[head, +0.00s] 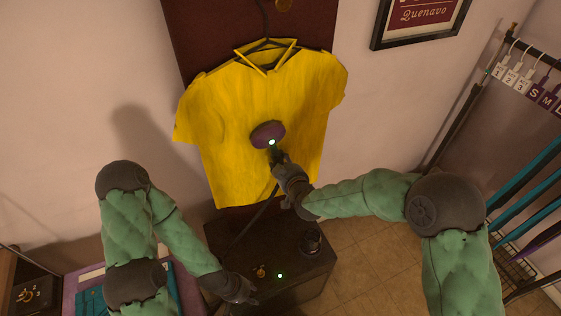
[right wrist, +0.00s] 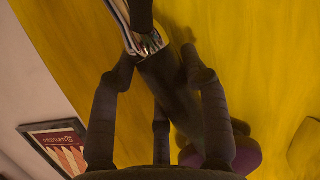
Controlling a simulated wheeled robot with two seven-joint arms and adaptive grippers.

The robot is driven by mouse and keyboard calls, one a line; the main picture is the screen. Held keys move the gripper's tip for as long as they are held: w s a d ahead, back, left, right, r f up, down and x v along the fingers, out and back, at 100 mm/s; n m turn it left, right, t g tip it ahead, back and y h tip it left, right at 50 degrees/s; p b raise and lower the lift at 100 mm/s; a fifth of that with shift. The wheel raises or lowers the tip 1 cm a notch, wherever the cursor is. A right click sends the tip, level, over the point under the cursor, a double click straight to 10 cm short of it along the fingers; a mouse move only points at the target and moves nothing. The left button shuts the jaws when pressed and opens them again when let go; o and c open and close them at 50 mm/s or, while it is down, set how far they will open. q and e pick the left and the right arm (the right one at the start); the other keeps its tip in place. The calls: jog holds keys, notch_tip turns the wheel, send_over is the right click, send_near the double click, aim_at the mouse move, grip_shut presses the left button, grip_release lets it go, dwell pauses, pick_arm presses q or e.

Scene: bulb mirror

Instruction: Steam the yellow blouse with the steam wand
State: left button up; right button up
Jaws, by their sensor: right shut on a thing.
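The yellow blouse (head: 305,100) hangs on a dark hanger against a dark red panel on the wall; it fills much of the right wrist view (right wrist: 260,60). My right gripper (head: 275,157) is shut on the steam wand's handle (right wrist: 165,80). The wand's purple head (head: 265,131) is in front of the blouse's middle; I cannot tell whether it touches the cloth. A green light glows on the wand below the head. My left gripper (head: 248,292) is low, beside a dark box (head: 305,289); its fingers are too dark to read.
The box's top carries a green light (head: 280,275), a small brass knob (head: 261,271) and a dark round holder (head: 311,243). A hose rises from it. At right stands a clothes rack (head: 471,72) with tags. A framed poster (head: 419,20) hangs upper right.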

jog(key=shift+s+f+b, duration=0.2)
jog(key=shift+f+b, duration=0.45)
jog(key=shift+b, duration=0.1)
jog(key=shift+f+b, duration=0.45)
jog(key=shift+f, duration=0.15)
jog(key=shift+f+b, duration=2.4)
jog(key=shift+f, duration=0.3)
jog(key=shift+s+a+f+b, duration=0.1)
jog(key=shift+f+b, duration=1.05)
jog(key=shift+f, duration=0.05)
jog(key=shift+s+a+f+b, duration=0.15)
jog(key=shift+f+b, duration=0.95)
jog(key=shift+f, duration=0.15)
jog(key=shift+s+a+f+b, duration=0.1)
jog(key=shift+f+b, duration=1.05)
jog(key=shift+f, duration=0.05)
jog(key=shift+s+d+f+b, duration=0.1)
jog(key=shift+s+f+b, duration=0.05)
jog(key=shift+f+b, duration=1)
jog(key=shift+s, duration=0.1)
